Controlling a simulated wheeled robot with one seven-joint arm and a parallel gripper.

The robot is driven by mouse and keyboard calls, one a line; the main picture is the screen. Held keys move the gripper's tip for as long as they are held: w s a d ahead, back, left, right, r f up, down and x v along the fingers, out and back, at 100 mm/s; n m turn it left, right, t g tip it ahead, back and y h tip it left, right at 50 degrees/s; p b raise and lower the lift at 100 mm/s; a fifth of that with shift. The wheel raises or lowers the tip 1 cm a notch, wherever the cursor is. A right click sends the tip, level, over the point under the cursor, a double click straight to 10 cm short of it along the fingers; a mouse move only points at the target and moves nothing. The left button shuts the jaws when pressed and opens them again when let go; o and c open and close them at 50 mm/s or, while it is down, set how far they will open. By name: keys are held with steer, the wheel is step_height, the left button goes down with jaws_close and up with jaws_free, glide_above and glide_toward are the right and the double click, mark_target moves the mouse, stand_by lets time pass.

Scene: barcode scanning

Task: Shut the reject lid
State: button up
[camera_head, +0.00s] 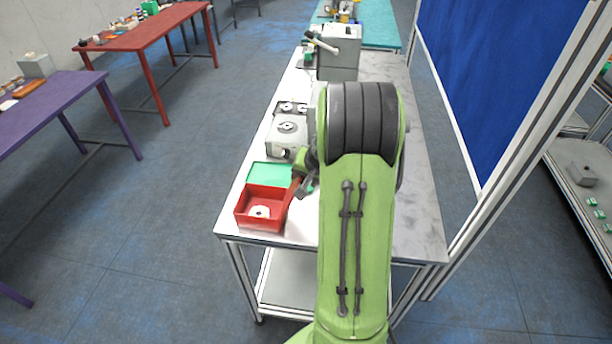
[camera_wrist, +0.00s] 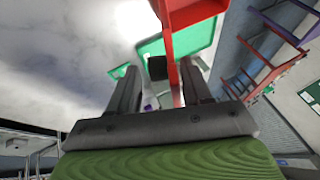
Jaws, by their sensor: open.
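The reject box (camera_head: 262,222) is a red open-topped bin at the front left of the metal table, with a pale disc (camera_head: 260,211) inside. Its green lid (camera_head: 268,174) stands open at the bin's far side. My gripper (camera_head: 303,184) is at the box's right side, close to the lid, partly hidden by my arm. In the wrist view my gripper (camera_wrist: 158,84) is open, its two dark fingers apart. A red wall (camera_wrist: 176,62) shows between them, nearer the right finger, with the green lid (camera_wrist: 200,38) beyond. I cannot tell whether they touch.
A grey device with round dials (camera_head: 287,127) stands behind the box. A larger grey machine with a lever (camera_head: 340,55) stands at the far end. The table's left edge is close to the box. A blue panel (camera_head: 500,70) stands to the right.

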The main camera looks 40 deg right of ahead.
steer(key=shift+c, duration=0.3)
jaws_close()
steer(key=shift+w+a+r, duration=0.2)
steer(key=shift+w, duration=0.05)
